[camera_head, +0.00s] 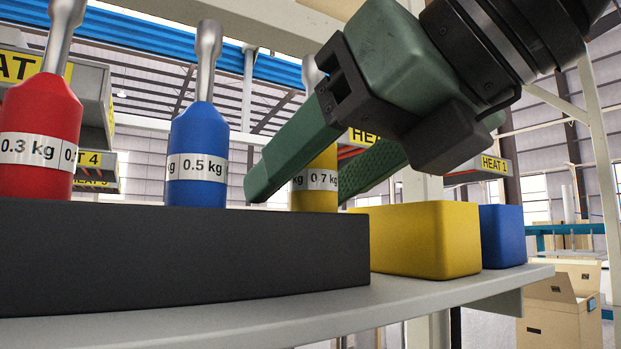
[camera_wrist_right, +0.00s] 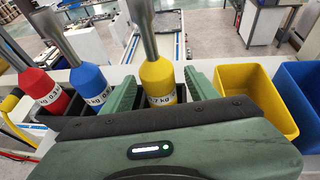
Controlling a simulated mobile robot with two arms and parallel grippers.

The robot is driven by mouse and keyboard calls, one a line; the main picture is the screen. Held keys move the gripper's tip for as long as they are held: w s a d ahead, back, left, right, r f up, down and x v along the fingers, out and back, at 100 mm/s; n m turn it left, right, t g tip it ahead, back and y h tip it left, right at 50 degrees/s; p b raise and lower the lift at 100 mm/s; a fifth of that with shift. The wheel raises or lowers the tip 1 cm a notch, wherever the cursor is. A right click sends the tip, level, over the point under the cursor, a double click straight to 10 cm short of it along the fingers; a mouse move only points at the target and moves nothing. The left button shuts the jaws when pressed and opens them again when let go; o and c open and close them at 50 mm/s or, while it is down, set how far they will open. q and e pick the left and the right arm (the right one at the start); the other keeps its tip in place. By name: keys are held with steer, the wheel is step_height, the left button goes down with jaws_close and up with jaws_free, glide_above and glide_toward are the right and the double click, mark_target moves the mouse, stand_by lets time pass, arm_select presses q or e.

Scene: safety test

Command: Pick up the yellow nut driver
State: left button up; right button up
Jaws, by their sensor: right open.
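The yellow nut driver (camera_head: 323,183), labelled 0.7 kg, stands upright in the black holder (camera_head: 180,262) with its metal shaft up. My right gripper (camera_head: 297,190) is open, with its green fingers on either side of the yellow handle. In the right wrist view the yellow nut driver (camera_wrist_right: 157,85) stands between the two fingers (camera_wrist_right: 160,95). I cannot tell whether either finger touches it. In the head view the near finger hides part of the handle. My left gripper is not in view.
A blue driver (camera_head: 199,150) and a red driver (camera_head: 40,130) stand left in the same holder. A yellow bin (camera_head: 425,240) and a blue bin (camera_head: 502,236) are to the right on the grey shelf (camera_head: 440,292). A cardboard box (camera_head: 562,310) stands lower right.

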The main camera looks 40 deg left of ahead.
steer(key=shift+a, duration=0.15)
steer(key=shift+d, duration=0.2)
steer(key=shift+c, duration=0.3)
steer(key=c, duration=0.5)
jaws_close()
steer(key=shift+r, duration=0.1)
